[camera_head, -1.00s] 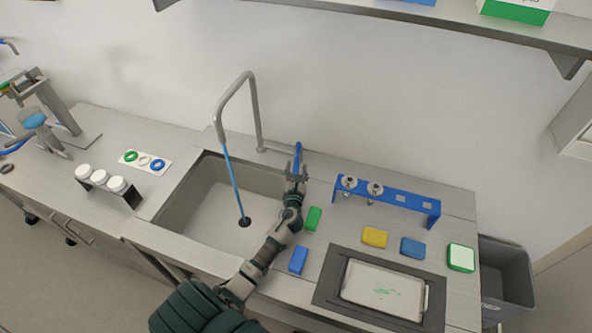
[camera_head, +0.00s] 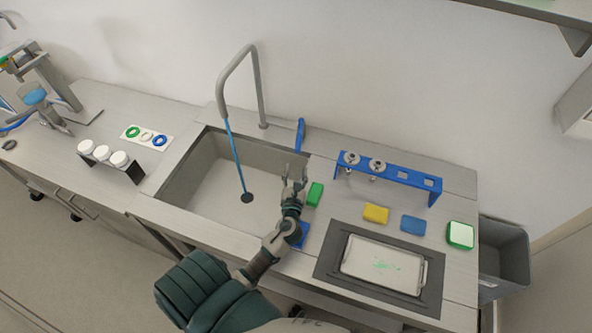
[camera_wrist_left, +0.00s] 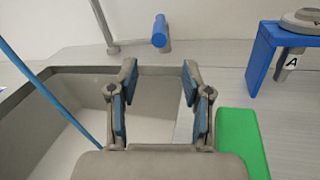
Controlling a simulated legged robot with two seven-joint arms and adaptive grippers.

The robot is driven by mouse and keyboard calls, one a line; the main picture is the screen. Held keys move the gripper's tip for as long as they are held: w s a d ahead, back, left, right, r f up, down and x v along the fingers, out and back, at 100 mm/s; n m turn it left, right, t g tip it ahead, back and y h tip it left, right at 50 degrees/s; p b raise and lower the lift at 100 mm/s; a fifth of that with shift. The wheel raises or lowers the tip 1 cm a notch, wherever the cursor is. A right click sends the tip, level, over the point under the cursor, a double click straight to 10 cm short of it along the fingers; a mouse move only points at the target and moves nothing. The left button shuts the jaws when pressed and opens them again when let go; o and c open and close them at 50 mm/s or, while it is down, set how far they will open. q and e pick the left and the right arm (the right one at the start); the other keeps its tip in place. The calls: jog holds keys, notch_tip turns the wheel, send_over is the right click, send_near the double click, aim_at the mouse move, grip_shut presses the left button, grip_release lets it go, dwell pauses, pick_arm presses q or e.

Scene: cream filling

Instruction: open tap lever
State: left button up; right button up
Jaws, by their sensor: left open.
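The blue tap lever (camera_head: 300,134) stands at the back edge of the sink, right of the grey tap (camera_head: 257,85). It also shows at the top of the left wrist view (camera_wrist_left: 160,32). A thin blue stream (camera_head: 236,158) runs from the spout to the drain in the sink (camera_head: 208,190). My left gripper (camera_head: 294,172) is open and empty over the right side of the sink. It is in front of the lever and apart from it. In the left wrist view the open fingers (camera_wrist_left: 159,75) point towards the lever. My right gripper is not in view.
A green block (camera_head: 315,194) lies close to the right of my left gripper. A blue rack (camera_head: 405,177) with metal nozzles stands behind a yellow block (camera_head: 376,213) and a blue block (camera_head: 413,223). A tray (camera_head: 384,264) lies at the front right. White jars (camera_head: 102,153) stand left of the sink.

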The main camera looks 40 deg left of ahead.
aim_at(300, 135)
pick_arm(q)
jog(key=shift+f+n, duration=0.1)
jog(key=shift+n, duration=0.3)
jog(key=c, duration=0.7)
jog(key=shift+a+f+n+h, duration=0.3)
jog(key=shift+n, duration=0.7)
grip_shut()
jog(key=s+a+r+m+t+h+p, duration=0.15)
jog(key=a+m, duration=0.25)
jog(key=m, duration=0.8)
jog(key=s+a+r+m+h+p, duration=0.1)
jog(key=s+a+m+h+p, duration=0.2)
jog(key=m, duration=0.9)
jog(key=w+f+p, duration=0.1)
jog(key=w, duration=1)
jog(key=shift+w+a+n+y, duration=0.25)
jog(key=shift+w+n+y, duration=0.05)
jog(key=shift+y, duration=0.15)
